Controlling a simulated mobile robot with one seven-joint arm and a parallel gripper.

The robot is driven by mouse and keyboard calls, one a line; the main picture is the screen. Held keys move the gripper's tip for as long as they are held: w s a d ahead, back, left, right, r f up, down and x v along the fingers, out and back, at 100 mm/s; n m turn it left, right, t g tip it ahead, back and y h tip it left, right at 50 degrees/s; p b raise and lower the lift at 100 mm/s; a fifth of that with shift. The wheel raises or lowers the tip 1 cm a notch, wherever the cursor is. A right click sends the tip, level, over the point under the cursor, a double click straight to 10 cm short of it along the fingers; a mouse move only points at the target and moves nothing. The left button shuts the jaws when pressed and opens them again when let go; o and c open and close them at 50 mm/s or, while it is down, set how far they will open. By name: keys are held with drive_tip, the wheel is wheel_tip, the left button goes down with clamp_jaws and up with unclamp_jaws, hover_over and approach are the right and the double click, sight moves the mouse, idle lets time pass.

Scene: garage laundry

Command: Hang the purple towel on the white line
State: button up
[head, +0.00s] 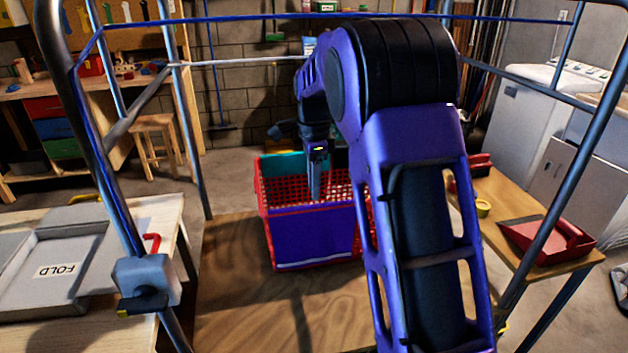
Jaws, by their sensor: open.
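The purple towel (318,238) hangs over the front wall of a red mesh basket (264,205), with a pale stripe near its lower edge. My gripper (315,192) points down over the basket, just behind the towel's upper edge. It is open; I cannot tell whether it touches the towel. The white line (240,62) runs across the frame behind the basket, at upper left. Its right part is hidden behind my arm.
A teal cloth (283,167) lies at the basket's back left. A blue line (235,19) crosses higher up. Metal frame posts (190,140) stand around the wooden table (230,285). A grey folding board (70,260) is at left; a red dustpan (545,240) is at right.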

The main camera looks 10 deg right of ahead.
sight(314, 205)
wheel_tip(314, 205, down, 3)
drive_tip(key=shift+r+b, duration=0.1)
drive_tip(key=shift+b, duration=0.8)
drive_tip(key=shift+w+f+b, duration=0.1)
drive_tip(key=shift+f+b, duration=0.8)
drive_tip(key=shift+f, duration=1.3)
clamp_jaws()
drive_tip(key=shift+r, duration=0.1)
drive_tip(key=shift+r+p, duration=3.6)
drive_tip(key=shift+r, duration=0.8)
